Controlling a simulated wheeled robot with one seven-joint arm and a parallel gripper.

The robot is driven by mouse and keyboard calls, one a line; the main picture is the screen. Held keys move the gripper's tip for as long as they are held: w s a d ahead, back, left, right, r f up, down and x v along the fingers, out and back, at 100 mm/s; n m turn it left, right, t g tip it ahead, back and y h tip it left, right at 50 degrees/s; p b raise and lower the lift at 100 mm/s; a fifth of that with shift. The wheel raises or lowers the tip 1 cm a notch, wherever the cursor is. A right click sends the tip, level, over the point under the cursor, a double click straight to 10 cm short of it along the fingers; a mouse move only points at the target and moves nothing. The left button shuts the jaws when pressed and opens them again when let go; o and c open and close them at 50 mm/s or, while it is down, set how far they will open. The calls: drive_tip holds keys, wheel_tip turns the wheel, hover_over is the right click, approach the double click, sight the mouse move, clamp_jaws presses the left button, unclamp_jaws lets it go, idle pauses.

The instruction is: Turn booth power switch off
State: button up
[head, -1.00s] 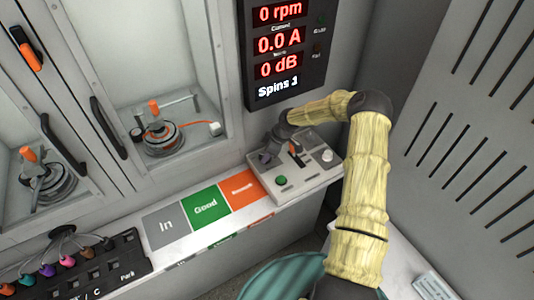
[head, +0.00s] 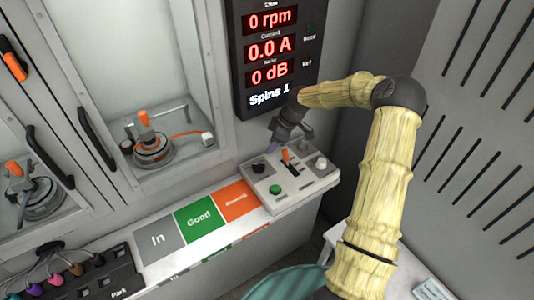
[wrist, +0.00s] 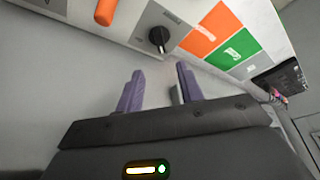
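The control box (head: 305,184) sits at the right end of the ledge. It carries a black rotary knob (head: 258,168), an orange lever (head: 288,161), a green button (head: 275,189) and a pale knob (head: 320,162). Their labels are too small to read, so I cannot tell which is the booth power switch. My gripper (head: 272,148) is above the back left of the box, apart from it. In the wrist view its purple fingers (wrist: 158,92) are spread with nothing between them. The black knob (wrist: 159,38) shows just beyond the fingertips, and the orange lever (wrist: 105,12) to its left.
A lit display (head: 270,55) on the wall behind reads 0 rpm, 0.0 A, 0 dB, Spins 1. Grey, green and orange pads (head: 198,217) lie left of the box. Glazed booths with motors (head: 150,148) stand further left. A slatted panel (head: 460,110) is at the right.

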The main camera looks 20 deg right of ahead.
drive_tip(key=v, duration=0.5)
idle(0.3)
drive_tip(key=s+a+r+m+g+h, duration=0.1)
drive_tip(key=s+a+m+h, duration=0.15)
drive_tip(key=s+a, duration=0.5)
drive_tip(key=s+r+m, duration=0.3)
drive_tip(key=s+m, duration=0.2)
drive_tip(key=s, duration=0.4)
drive_tip(key=s+d+r+m+t+h, duration=0.1)
drive_tip(key=s+m, duration=0.4)
drive_tip(key=s, duration=0.5)
drive_tip(key=shift+s+r+t, duration=0.3)
drive_tip(key=shift+r, duration=0.6)
drive_tip(key=shift+h, duration=0.25)
drive_tip(key=shift+d, duration=0.1)
